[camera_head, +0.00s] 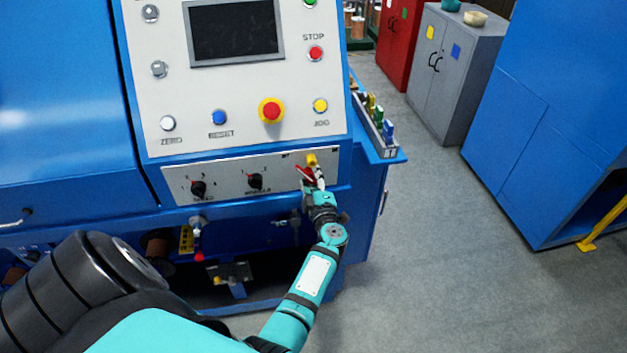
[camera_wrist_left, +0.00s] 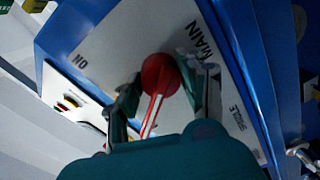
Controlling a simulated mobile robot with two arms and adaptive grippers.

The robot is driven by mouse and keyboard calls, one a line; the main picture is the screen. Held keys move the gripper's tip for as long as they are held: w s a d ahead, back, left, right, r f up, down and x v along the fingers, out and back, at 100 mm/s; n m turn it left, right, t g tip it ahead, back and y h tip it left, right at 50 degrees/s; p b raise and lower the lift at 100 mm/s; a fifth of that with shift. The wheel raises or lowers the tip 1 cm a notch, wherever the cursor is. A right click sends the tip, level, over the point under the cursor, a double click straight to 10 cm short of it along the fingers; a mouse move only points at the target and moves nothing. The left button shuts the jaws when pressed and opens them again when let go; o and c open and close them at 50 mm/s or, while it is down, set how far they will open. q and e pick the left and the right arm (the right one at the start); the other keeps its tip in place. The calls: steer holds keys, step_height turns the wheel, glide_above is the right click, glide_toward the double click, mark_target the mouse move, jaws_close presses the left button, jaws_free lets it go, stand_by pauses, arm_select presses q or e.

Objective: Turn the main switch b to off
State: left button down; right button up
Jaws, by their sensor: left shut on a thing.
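The main switch is a red rotary handle with a white stripe (camera_wrist_left: 155,100), on a light panel marked MAIN and ON in the left wrist view. Its round red end lies between my fingertips, and its striped shaft runs back toward my palm. No OFF mark shows in that view. In the head view the red handle (camera_head: 304,172) sits at the right end of the lower panel strip. My left gripper (camera_head: 312,182) is shut on it and hides part of it; its fingers (camera_wrist_left: 164,86) also show in the left wrist view. My right gripper is out of view.
The lower panel strip also carries two black knobs (camera_head: 198,188) (camera_head: 255,182). Above are a red emergency button (camera_head: 271,111), several push buttons and a dark screen (camera_head: 235,30). A side tray (camera_head: 388,152) juts out to the right.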

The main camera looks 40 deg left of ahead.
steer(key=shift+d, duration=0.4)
arm_select(q)
steer(key=c, duration=0.7)
jaws_free()
steer(key=shift+c, duration=0.2)
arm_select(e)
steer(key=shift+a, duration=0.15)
